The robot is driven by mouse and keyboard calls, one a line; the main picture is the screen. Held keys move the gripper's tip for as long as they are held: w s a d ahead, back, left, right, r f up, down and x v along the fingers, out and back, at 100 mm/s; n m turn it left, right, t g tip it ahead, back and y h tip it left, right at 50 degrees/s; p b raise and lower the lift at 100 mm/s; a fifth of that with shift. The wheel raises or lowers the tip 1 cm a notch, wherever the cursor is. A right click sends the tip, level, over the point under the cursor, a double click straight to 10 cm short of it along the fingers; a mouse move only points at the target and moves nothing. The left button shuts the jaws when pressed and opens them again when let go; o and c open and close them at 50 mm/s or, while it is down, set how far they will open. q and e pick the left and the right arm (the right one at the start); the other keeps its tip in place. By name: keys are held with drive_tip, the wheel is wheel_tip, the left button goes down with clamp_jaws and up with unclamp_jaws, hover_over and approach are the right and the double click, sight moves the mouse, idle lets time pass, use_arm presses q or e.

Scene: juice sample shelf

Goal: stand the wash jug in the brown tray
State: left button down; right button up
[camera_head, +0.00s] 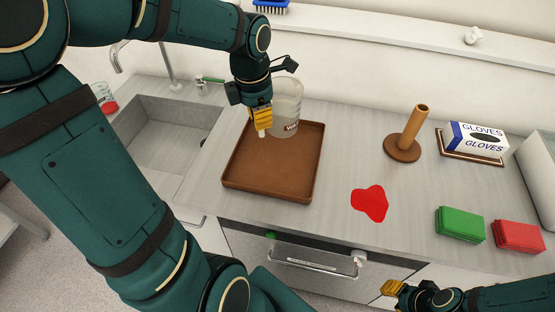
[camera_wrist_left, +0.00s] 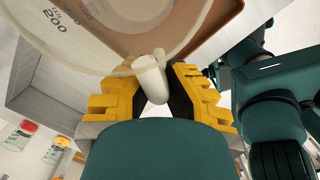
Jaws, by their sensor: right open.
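The wash jug (camera_head: 288,100) is a clear, upright measuring jug with a pale handle, at the back of the brown tray (camera_head: 262,189). Its base shows against the tray floor; I cannot tell if it touches. My left gripper (camera_head: 262,130) is at the jug's near left side. In the left wrist view, its yellow fingers (camera_wrist_left: 155,92) are around the jug's white handle (camera_wrist_left: 152,76), and the jug's wide body (camera_wrist_left: 85,30) shows beyond. My right gripper (camera_head: 392,288) is open and empty, low at the counter's front.
A sink (camera_head: 165,145) lies left of the tray. A red spill (camera_head: 370,203), a green sponge (camera_head: 460,225), a red sponge (camera_head: 518,237), a brown peg stand (camera_head: 403,148) and a glove box (camera_head: 477,140) are to the right.

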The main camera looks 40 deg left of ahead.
use_arm(q)
drive_tip(key=shift+n, duration=0.4)
drive_tip(key=f, duration=0.3)
drive_tip(key=f+b, duration=0.1)
drive_tip(key=f, duration=0.3)
drive_tip(key=s+f+b, duration=0.1)
drive_tip(key=f, duration=0.2)
drive_tip(key=shift+f, duration=0.15)
drive_tip(key=shift+s, duration=0.1)
drive_tip(key=shift+f+b, duration=0.1)
drive_tip(key=shift+b, duration=0.3)
drive_tip(key=c, duration=1.2)
unclamp_jaws()
drive_tip(key=shift+o, duration=0.3)
